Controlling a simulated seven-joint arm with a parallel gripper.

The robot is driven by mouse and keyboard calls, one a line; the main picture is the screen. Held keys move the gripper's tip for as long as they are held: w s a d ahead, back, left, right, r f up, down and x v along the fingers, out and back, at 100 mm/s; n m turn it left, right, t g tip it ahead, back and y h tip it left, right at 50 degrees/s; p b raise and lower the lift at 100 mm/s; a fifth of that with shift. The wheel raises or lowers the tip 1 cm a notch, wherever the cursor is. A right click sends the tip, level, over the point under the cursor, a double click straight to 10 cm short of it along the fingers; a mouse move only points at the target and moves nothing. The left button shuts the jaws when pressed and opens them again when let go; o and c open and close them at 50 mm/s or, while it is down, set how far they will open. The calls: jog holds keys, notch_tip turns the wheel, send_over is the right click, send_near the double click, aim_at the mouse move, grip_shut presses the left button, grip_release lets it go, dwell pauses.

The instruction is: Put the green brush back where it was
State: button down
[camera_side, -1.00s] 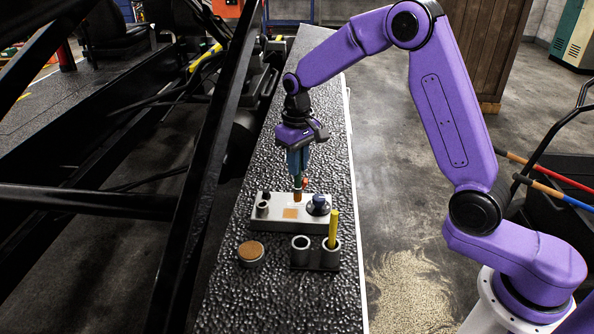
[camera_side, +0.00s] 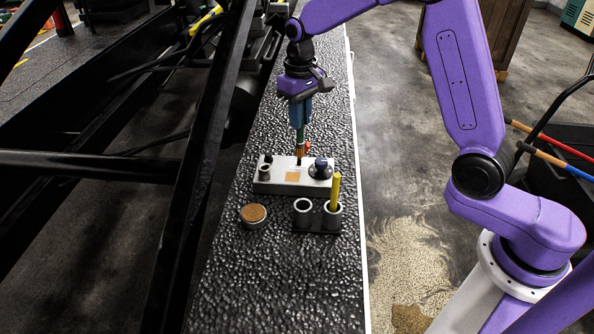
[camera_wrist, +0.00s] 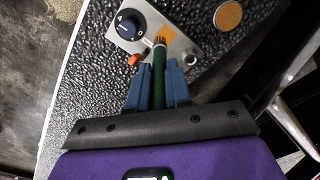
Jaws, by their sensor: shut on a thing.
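My gripper (camera_side: 300,122) is shut on the green brush (camera_side: 300,137), which hangs upright with its bristles down. The brush also shows between the blue fingers in the wrist view (camera_wrist: 158,85). Its tip appears over or at the back edge of a pale grey block (camera_side: 268,186) with an orange square patch (camera_side: 292,177) on top. I cannot tell whether it touches. A dark two-cup holder (camera_side: 317,228) stands in front. Its left cup (camera_side: 303,207) looks empty and its right cup holds a yellow brush (camera_side: 336,188).
The block carries a dark blue knob (camera_side: 320,168) on its right and a short metal socket (camera_side: 265,171) on its left. An orange-red piece (camera_wrist: 134,60) lies by its back edge. A round brown-topped tin (camera_side: 253,215) sits at front left. The belt's front is clear.

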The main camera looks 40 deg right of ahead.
jog(key=s+a+f, duration=0.2)
jog(key=s+a, duration=0.5)
jog(key=s, duration=0.2)
notch_tip(320, 180, down, 9)
jog(key=shift+s+f, duration=0.2)
jog(key=shift+f, duration=0.1)
jog(key=c, duration=1.1)
grip_release()
jog(key=shift+o, duration=0.2)
notch_tip(320, 180, up, 12)
jog(key=shift+n, duration=0.3)
